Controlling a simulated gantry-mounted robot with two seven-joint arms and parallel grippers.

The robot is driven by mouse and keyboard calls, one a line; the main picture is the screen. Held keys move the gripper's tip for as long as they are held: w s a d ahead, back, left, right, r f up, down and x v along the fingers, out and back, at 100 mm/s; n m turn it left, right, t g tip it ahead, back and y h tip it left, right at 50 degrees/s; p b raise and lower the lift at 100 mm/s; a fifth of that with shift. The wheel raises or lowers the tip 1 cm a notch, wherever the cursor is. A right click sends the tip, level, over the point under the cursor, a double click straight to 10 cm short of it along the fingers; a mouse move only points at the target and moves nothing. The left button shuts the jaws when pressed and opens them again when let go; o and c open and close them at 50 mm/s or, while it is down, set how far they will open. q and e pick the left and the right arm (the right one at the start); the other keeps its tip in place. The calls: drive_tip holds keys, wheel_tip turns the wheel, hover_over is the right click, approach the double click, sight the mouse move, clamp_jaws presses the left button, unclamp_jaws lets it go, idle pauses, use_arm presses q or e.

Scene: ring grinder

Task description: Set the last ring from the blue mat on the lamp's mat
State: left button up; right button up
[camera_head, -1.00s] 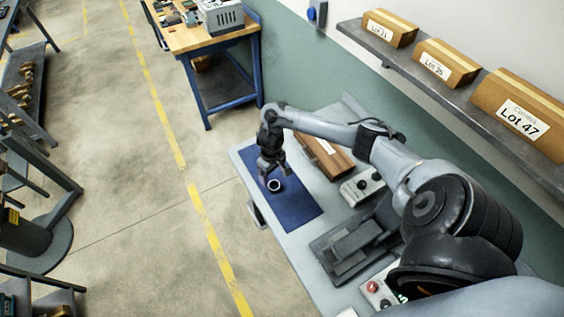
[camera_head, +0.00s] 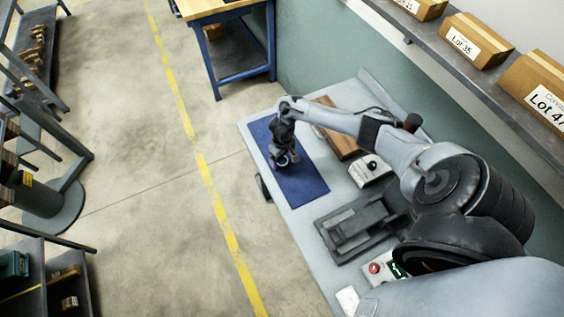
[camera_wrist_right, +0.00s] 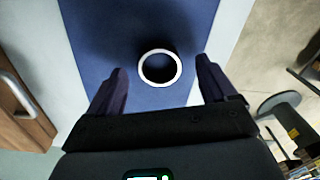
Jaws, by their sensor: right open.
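The ring (camera_wrist_right: 160,84), pale-rimmed with a dark middle, lies on the blue mat (camera_wrist_right: 88,22) in the right wrist view. My right gripper (camera_wrist_right: 160,68) is open, with one finger on each side of the ring and a gap to both. In the head view the gripper (camera_head: 284,162) is low over the blue mat (camera_head: 305,187) and largely hides the ring. My left gripper is not in view. I cannot make out a lamp or its mat.
A brown wooden case (camera_head: 338,138) lies behind the mat on the grey bench (camera_head: 300,222). A small control box (camera_head: 369,174), a dark fixture (camera_head: 352,230) and a box with a red button (camera_head: 374,268) stand nearer. Cartons line the shelf above.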

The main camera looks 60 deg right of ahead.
drive_tip(key=shift+f, duration=0.8)
drive_tip(key=c, duration=1.2)
drive_tip(key=shift+r, duration=0.15)
